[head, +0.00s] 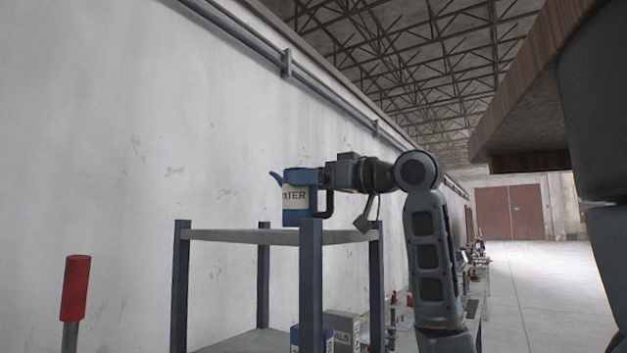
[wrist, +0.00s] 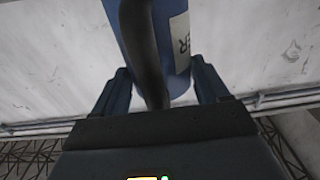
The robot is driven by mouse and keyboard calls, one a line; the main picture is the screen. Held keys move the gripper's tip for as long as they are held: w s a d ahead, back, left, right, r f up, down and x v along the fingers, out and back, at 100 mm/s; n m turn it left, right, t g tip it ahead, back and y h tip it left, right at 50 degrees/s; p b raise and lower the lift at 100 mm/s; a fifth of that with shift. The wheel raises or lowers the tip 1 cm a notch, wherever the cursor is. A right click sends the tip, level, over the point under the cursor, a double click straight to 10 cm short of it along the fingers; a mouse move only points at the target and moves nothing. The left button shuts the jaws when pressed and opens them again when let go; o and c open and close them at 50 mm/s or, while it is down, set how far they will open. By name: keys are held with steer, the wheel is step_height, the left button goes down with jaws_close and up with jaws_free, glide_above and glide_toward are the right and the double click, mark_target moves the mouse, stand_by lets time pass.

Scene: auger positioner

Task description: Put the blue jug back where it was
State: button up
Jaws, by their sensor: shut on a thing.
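The blue jug (head: 296,200) has a spout on its left, a white label ending in "TER" and a dark handle. It is upright in the head view, at the top of a grey metal shelf rack (head: 275,237). Whether its base touches the top shelf or is just above it, I cannot tell. My gripper (head: 322,180) reaches in from the right and is shut on the jug. In the wrist view the jug (wrist: 178,45) and its dark handle fill the space between my gripper's fingers (wrist: 160,92).
A blue container (head: 296,338) and a grey box (head: 343,330) stand on a lower shelf. A red-topped post (head: 75,288) stands at the left. A white wall (head: 130,150) runs behind the rack. Clear floor (head: 540,280) lies at the right.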

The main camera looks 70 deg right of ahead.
steer(key=shift+f, duration=0.15)
steer(key=shift+f, duration=0.15)
steer(key=shift+f, duration=0.1)
steer(key=o, duration=1.4)
steer(key=shift+c, duration=0.2)
steer(key=shift+r, duration=0.2)
steer(key=b+v, duration=0.2)
steer(key=v, duration=0.5)
steer(key=shift+s+a, duration=0.15)
steer(key=shift+s, duration=0.1)
